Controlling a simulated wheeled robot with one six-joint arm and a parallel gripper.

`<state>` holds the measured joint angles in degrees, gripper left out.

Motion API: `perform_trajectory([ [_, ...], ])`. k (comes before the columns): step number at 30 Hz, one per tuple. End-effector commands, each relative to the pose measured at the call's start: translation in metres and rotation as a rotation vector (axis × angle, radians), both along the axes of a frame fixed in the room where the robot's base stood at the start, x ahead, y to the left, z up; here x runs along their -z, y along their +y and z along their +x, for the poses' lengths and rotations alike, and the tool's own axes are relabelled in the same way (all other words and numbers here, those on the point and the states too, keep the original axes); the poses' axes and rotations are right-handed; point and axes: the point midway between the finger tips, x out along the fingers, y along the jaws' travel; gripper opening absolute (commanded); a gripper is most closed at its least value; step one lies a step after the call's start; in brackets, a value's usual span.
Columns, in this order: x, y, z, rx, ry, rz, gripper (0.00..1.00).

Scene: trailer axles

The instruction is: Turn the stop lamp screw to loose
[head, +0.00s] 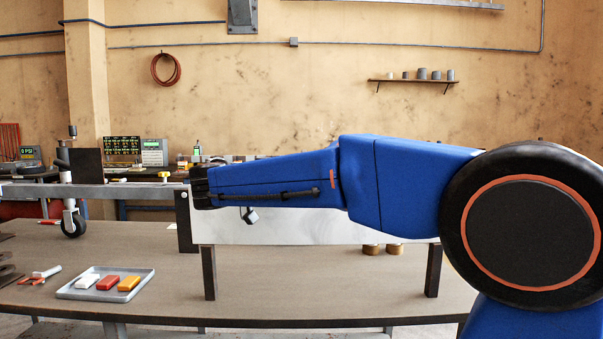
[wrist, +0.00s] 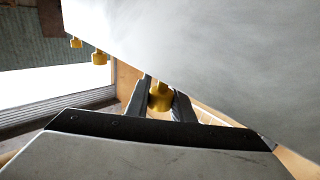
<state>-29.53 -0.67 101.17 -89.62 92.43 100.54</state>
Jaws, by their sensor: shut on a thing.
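A yellow screw (wrist: 160,98) shows in the wrist view between the two dark fingers of my gripper (wrist: 160,88), at the edge of a large pale panel (wrist: 220,50). The fingers are shut on this screw. Two more yellow screws, one nearer (wrist: 99,58) and one farther (wrist: 76,42), stand along the same panel edge to the left, free of the gripper. No label is readable, so I cannot tell from the picture which lamp each serves. In the head view my blue arm crosses in front of the pale panel (head: 300,228), and the fingers and the held screw are hidden.
The panel stands on dark legs on a brown bench (head: 130,250). A grey tray (head: 75,290) with white, red and orange blocks lies at front left. A caster wheel (head: 73,224) stands behind it. Two tan cylinders (head: 382,249) sit under the panel. Bench front centre is clear.

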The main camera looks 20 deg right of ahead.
Motion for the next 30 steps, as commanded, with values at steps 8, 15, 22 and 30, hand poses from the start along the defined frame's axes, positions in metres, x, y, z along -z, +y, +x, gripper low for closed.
perform_trajectory([
  [8,0.000,0.001,0.001,-0.054,0.001,0.000,0.00],
  [15,0.000,0.003,0.005,-0.208,0.001,0.002,0.00],
  [22,0.001,0.008,0.011,-0.420,0.002,0.002,0.00],
  [30,0.001,0.015,0.016,-0.655,0.002,0.002,0.00],
])
